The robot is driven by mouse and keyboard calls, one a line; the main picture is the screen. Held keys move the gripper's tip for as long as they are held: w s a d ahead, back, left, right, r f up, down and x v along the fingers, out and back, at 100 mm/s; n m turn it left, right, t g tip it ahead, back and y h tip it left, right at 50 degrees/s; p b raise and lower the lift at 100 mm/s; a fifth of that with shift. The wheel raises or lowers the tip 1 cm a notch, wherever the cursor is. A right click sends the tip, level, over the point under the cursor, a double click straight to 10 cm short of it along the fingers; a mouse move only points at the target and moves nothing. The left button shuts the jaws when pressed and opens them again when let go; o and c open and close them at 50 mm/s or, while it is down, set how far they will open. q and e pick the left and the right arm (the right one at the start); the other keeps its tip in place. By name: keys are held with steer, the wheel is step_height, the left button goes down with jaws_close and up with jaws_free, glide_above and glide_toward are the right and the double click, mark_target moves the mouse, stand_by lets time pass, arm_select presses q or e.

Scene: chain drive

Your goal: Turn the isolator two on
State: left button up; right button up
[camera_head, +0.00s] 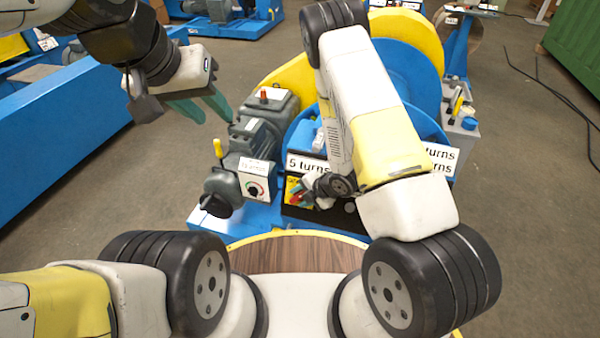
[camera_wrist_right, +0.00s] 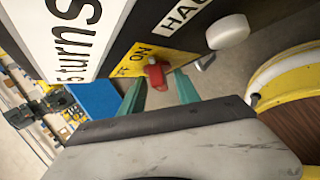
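A red rotary switch (camera_wrist_right: 156,74) sits on a yellow label (camera_wrist_right: 150,60) with "ON" and a partly hidden "OFF" in the right wrist view. I cannot read an isolator number. My right gripper (camera_wrist_right: 160,82) has its green fingers apart, one on each side of the red switch; contact is not clear. In the head view, the yellow label (camera_head: 292,187) shows on the machine's front panel, partly hidden by my right gripper (camera_head: 304,194). My left gripper (camera_head: 212,115) is open and empty, above and left of the grey motor unit.
A white knob (camera_wrist_right: 228,32) is close to the right of the switch. A grey motor unit (camera_head: 262,130) and a white dial box (camera_head: 253,187) stand left of the panel. A "5 turns" sign (camera_head: 306,164) is above it. Open floor lies to the right.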

steer(key=shift+d+r, duration=0.1)
steer(key=shift+r, duration=0.05)
steer(key=v, duration=0.7)
steer(key=shift+r, duration=0.2)
steer(key=shift+s+d, duration=0.1)
steer(key=shift+s, duration=0.05)
